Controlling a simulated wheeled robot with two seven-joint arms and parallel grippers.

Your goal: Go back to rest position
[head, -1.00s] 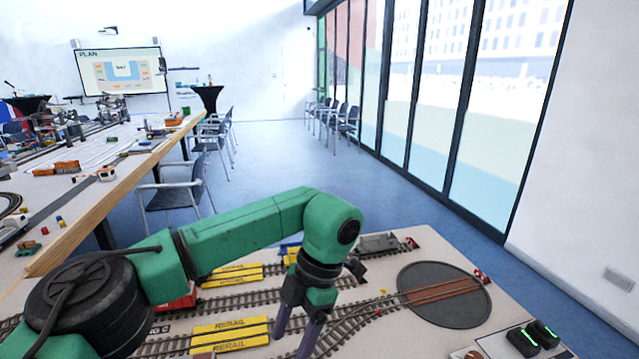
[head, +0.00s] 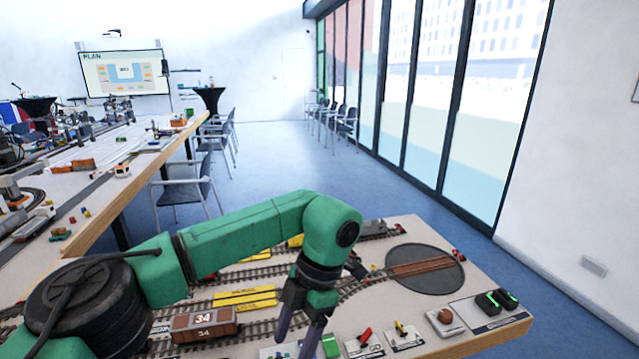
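My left arm is green and comes in from the left, bent down at the elbow. Its gripper (head: 299,335) points down over the front part of the model railway board (head: 375,285). Its two dark fingers stand apart with nothing seen between them, and their tips are near the bottom edge of the picture. A brown wagon marked 34 (head: 204,325) stands on the track to the left of the gripper, apart from it. My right gripper is not in view.
A round dark turntable (head: 425,280) lies at the board's right. Switch levers (head: 403,330) and a black button box (head: 497,300) line the near edge. A long layout table (head: 100,215) and chairs (head: 185,190) stand at left. Blue floor (head: 285,165) beyond is clear.

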